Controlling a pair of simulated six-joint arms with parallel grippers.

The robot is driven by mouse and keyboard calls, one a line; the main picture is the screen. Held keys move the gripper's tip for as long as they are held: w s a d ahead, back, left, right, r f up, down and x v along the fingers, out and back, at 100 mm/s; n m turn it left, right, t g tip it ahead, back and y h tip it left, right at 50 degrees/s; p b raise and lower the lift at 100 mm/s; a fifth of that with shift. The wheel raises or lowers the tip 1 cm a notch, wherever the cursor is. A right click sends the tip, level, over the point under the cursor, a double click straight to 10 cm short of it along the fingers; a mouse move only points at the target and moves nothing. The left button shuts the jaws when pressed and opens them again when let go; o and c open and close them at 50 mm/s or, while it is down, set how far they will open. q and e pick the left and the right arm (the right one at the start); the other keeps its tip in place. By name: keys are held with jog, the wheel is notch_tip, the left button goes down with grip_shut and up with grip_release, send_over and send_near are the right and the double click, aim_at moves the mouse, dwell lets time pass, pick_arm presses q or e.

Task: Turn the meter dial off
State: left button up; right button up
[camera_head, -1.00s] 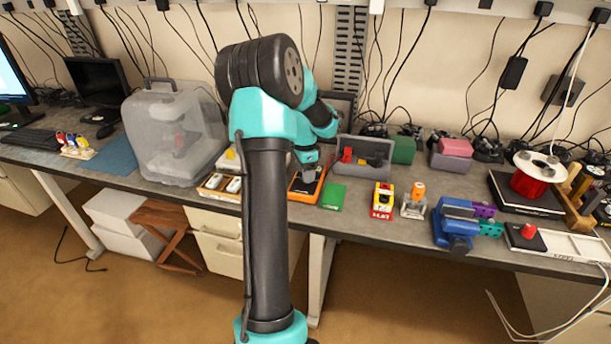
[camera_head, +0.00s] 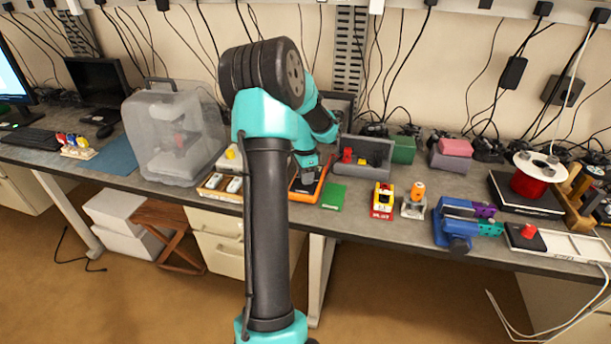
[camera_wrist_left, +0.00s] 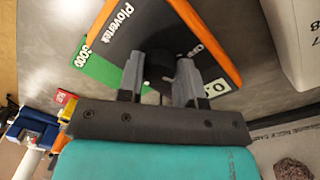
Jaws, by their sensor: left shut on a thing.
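The meter (camera_head: 308,188) is a dark device with an orange edge lying on the bench, partly hidden by my left gripper in the head view. The left wrist view shows its black face (camera_wrist_left: 200,22) with white "Plovertek" lettering and a small display at its edge. My left gripper (camera_wrist_left: 160,72) is over the meter face, its two fingers on either side of the dark round dial (camera_wrist_left: 165,60) and shut on it. The fingers hide part of the dial, so I cannot tell its setting. My right gripper is not in view.
A green card (camera_head: 333,196) lies right of the meter. A tray with white items (camera_head: 222,184) is left of it, and a grey bin (camera_head: 362,157) stands behind. A red and yellow block (camera_head: 382,200) and a blue vise (camera_head: 456,222) are farther right.

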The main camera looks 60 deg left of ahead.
pick_arm(q)
jog(key=shift+n, duration=0.4)
jog(key=n, duration=0.8)
jog(key=shift+t, duration=0.3)
dwell(0.4)
jog(key=o, duration=0.9)
jog(key=shift+o, duration=0.2)
jog(key=shift+r, duration=0.15)
notch_tip(320, 180, up, 17)
jog(key=shift+s+a, duration=0.4)
